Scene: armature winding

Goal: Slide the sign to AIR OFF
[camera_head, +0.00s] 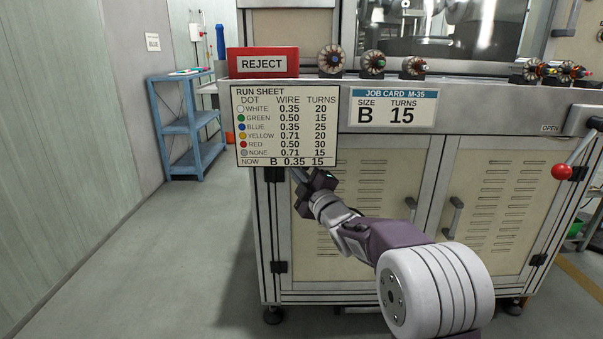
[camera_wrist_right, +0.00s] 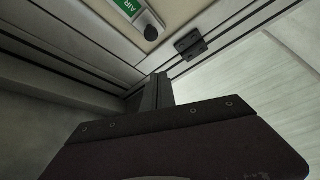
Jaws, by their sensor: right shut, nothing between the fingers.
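The sign (camera_wrist_right: 130,9) is at the top edge of the right wrist view, a small green and white plate on the machine's pale panel. Its letters AIR show, and the rest is cut off by the frame. A dark round knob (camera_wrist_right: 151,33) sits at its lower end. The sign cannot be made out in the head view. My right gripper (camera_head: 299,178) is shut and empty, reaching up by the lower edge of the run sheet, in front of the cabinet. In the right wrist view its dark fingers (camera_wrist_right: 157,92) are apart from the sign. My left gripper is not in view.
The run sheet (camera_head: 285,125) hangs just above my right gripper and hides part of the machine. The job card (camera_head: 391,106) is to its right. A red REJECT box (camera_head: 263,62) stands on the ledge. A red-knobbed lever (camera_head: 562,171) sticks out at right. The floor at left is clear.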

